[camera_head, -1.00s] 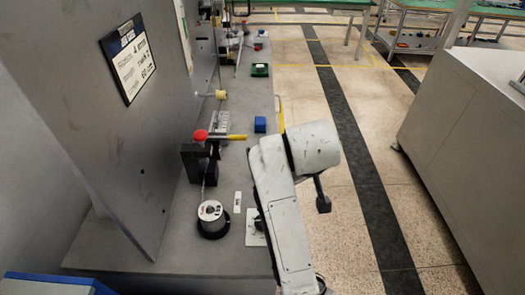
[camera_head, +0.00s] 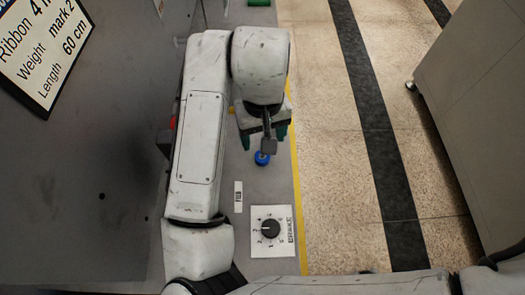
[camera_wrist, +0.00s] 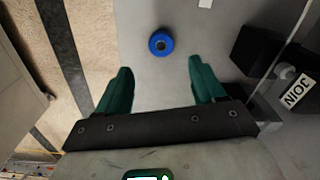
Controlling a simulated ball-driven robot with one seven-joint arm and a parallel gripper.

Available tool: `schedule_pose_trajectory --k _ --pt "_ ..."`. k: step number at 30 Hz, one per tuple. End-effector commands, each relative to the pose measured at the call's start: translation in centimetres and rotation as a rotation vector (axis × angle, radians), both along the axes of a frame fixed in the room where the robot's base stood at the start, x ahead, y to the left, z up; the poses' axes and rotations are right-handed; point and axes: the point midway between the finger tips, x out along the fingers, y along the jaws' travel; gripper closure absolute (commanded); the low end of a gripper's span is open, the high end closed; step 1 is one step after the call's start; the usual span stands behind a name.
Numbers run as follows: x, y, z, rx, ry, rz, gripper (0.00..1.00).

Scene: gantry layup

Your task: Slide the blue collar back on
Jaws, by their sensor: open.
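The blue collar (camera_wrist: 151,41) is a small round ring with a dark centre hole. In the wrist view it lies flat on the grey bench top (camera_wrist: 185,25), ahead of and roughly centred between my fingertips. In the head view the blue collar (camera_head: 260,160) shows just below my gripper, partly hidden by a dark part of my wrist. My gripper (camera_wrist: 160,68) has its two green fingers spread apart, with nothing between them. In the head view my gripper (camera_head: 263,136) hangs over the bench near its yellow edge. The place where the collar fits cannot be made out.
A brake dial plate (camera_head: 284,247) and a small white label (camera_head: 238,199) lie on the bench. A grey wall panel (camera_head: 90,150) rises at left; open floor lies right.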

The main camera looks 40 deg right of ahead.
Motion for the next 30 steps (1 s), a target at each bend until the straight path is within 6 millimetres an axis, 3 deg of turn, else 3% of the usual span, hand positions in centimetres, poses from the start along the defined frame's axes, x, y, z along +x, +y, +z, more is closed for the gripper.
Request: schedule_pose_trajectory --k 10,18,28,30 --pt "-0.1 0.1 -3.0 0.001 -0.001 0.001 0.31" --pt "-0.3 0.4 -6.7 0.001 0.0 0.0 0.31" --pt "-0.3 0.3 -7.4 0.001 -0.003 -0.001 0.31" --pt "-0.3 0.3 -7.4 0.001 -0.003 -0.001 0.38"
